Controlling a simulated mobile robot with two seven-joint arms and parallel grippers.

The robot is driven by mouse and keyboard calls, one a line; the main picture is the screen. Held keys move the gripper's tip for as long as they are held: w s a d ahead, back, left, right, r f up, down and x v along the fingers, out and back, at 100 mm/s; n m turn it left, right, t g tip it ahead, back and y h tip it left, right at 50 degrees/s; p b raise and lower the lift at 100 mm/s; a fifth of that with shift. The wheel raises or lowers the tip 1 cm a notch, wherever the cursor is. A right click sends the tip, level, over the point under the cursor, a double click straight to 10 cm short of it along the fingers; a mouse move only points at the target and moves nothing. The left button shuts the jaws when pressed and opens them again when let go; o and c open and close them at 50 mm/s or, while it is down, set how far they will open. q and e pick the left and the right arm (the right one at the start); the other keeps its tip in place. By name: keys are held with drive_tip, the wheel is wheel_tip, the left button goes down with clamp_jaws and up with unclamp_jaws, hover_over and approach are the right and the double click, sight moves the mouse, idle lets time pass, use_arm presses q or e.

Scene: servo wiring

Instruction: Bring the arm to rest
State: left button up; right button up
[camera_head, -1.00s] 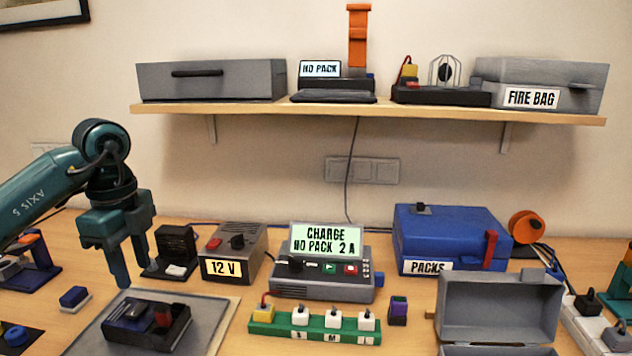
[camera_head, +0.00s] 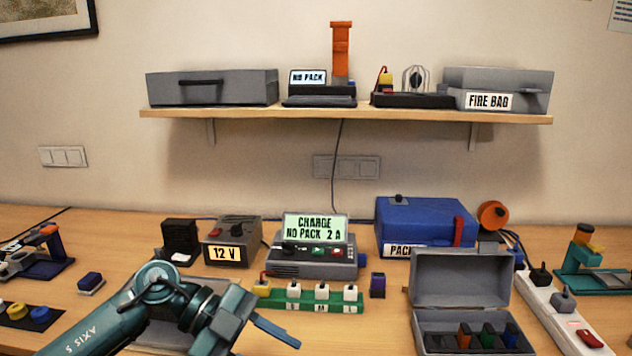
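My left arm (camera_head: 112,318) comes in low from the left. Its gripper (camera_head: 272,330) hangs over the front of the table, pointing right and a little down, in front of the green strip (camera_head: 345,308) with white plugs. One finger shows clearly and the other is mostly hidden, so I cannot tell how far apart they are. I see nothing held. The arm covers most of the grey tray (camera_head: 165,338). My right gripper is not in view.
The charger (camera_head: 290,268) reads "CHARGE NO PACK 2 A", beside the 12 V supply (camera_head: 232,232). The blue packs box (camera_head: 420,225) is shut. An open grey case (camera_head: 460,278) holds several coloured items. A power strip (camera_head: 545,300) lies at right. A shelf (camera_head: 330,113) hangs above.

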use_arm(q)
drive_tip(key=s+d+r+n+t+h, duration=0.2)
drive_tip(key=d+h, duration=0.3)
drive_tip(key=h, duration=0.2)
drive_tip(key=w+a+f+n+t+y+p, duration=0.1)
drive_tip(key=a+f+n+t+y, duration=0.4)
drive_tip(key=n+t, duration=0.45)
drive_tip(key=a+f+n+t+y+p, duration=0.1)
drive_tip(key=a+f+n+t+y, duration=0.2)
drive_tip(key=f+n+t+y, duration=0.45)
drive_tip(key=s+a+f+n+g+y, duration=0.1)
drive_tip(key=s+a+f+n+g, duration=0.1)
drive_tip(key=s+f, duration=0.4)
drive_tip(key=s+a+f+n+g+y, duration=0.2)
drive_tip(key=s+a+f+n+g, duration=0.1)
drive_tip(key=s+f, duration=0.3)
drive_tip(key=shift+a+f+g, duration=0.25)
drive_tip(key=shift+f+g, duration=0.05)
drive_tip(key=shift+f, duration=0.3)
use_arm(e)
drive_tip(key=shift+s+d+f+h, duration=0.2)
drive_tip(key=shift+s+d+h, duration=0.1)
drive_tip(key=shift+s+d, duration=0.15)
use_arm(q)
drive_tip(key=shift+y, duration=0.25)
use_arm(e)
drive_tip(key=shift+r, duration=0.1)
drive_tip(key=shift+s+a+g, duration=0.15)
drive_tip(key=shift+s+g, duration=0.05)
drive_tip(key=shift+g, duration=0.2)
